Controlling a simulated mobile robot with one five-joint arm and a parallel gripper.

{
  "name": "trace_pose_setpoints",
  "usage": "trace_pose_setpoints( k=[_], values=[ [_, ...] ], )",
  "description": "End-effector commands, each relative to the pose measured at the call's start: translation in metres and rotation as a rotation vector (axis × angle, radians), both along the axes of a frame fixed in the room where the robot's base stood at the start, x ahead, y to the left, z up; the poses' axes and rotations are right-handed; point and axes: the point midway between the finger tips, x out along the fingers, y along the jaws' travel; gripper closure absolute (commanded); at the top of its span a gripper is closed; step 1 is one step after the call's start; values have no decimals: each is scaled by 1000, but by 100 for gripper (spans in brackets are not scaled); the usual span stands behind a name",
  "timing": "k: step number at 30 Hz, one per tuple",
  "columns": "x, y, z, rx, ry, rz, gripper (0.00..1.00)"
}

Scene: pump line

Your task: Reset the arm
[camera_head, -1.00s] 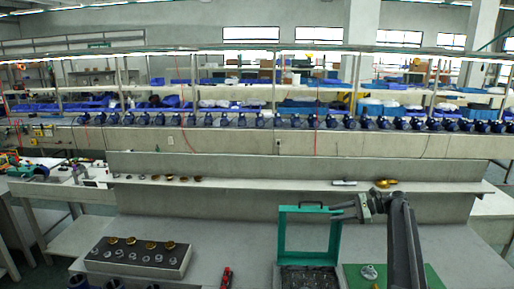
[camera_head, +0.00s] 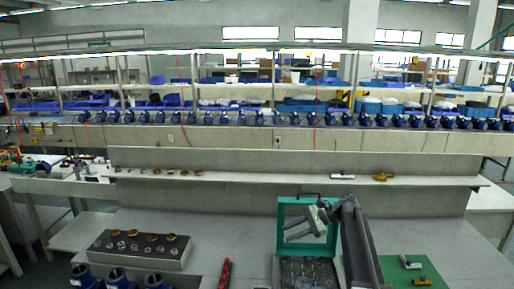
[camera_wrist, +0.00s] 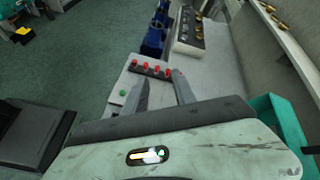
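My arm (camera_head: 358,240) rises at the right of centre in the head view and bends over at the top. My gripper (camera_head: 300,232) hangs from it in front of the open lid of a green case (camera_head: 281,222). In the wrist view, the two fingers of my gripper (camera_wrist: 160,84) stand apart with nothing between them. Past the fingertips is a dark strip with several red-topped pieces (camera_wrist: 150,69). The green case also shows at the right of the wrist view (camera_wrist: 282,118).
A dark block with brass and silver fittings (camera_head: 140,250) lies left on the bench. Blue pump bodies (camera_head: 118,279) stand at the front left. A red tool (camera_head: 226,272) lies near the front. A green mat (camera_head: 395,270) holds small parts at right. A shelf (camera_head: 240,185) runs behind.

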Motion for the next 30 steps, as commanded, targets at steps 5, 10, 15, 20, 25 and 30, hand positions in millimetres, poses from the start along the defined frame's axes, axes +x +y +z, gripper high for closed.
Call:
trace_pose_setpoints(
  k=[5, 10, 15, 20, 25, 30],
  values=[
    [-108, 62, -67, -274, -108, 189, 67],
    [-203, 51, -121, -607, -299, 468, 67],
    [-255, -6, -139, -862, -440, 745, 67],
    [-254, -38, -141, -961, -530, 955, 67],
    [-253, -39, -141, -949, -565, 1007, 67],
    [-253, -39, -141, -947, -563, 1005, 67]
  ],
)
